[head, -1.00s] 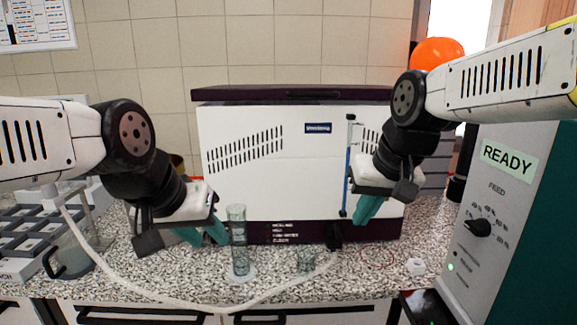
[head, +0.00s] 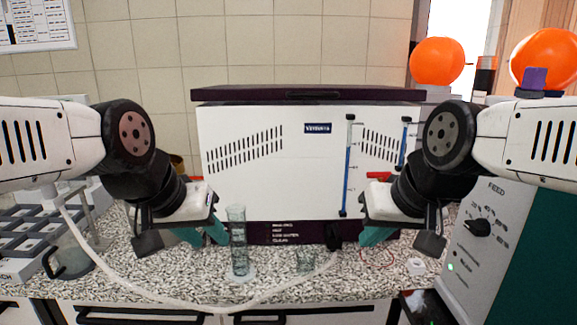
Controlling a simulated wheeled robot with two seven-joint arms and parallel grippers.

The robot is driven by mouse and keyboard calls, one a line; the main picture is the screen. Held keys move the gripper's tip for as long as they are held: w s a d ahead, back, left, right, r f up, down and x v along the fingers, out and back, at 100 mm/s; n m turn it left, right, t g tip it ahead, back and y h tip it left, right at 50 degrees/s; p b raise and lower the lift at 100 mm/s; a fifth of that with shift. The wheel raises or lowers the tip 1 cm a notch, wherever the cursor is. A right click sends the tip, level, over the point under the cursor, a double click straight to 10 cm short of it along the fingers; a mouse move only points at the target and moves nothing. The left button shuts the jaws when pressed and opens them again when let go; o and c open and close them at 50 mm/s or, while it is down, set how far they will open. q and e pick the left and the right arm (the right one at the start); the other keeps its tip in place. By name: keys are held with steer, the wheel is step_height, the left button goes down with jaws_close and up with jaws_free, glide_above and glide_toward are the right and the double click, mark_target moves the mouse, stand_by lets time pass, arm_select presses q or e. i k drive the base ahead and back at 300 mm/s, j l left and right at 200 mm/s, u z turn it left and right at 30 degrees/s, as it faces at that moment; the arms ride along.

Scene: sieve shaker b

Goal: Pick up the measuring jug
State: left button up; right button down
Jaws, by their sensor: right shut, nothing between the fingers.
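The measuring jug (head: 72,252) is a clear vessel with a black handle. It stands on the speckled counter at the far left, partly hidden behind my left arm and a pale hose. My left gripper (head: 204,236) has teal fingers spread apart, with nothing seen between them. It is to the right of the jug and just left of a tall clear cylinder (head: 238,240). My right gripper (head: 376,236) is shut and empty in front of the white machine, far right of the jug.
A white machine (head: 270,160) fills the middle back. A small glass beaker (head: 305,259) stands on the counter. The pale hose (head: 160,303) loops along the front. A grey tray rack (head: 25,235) is at the left, a control box (head: 480,240) at the right.

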mark_target(71, 258)
steer(key=u, duration=1.2)
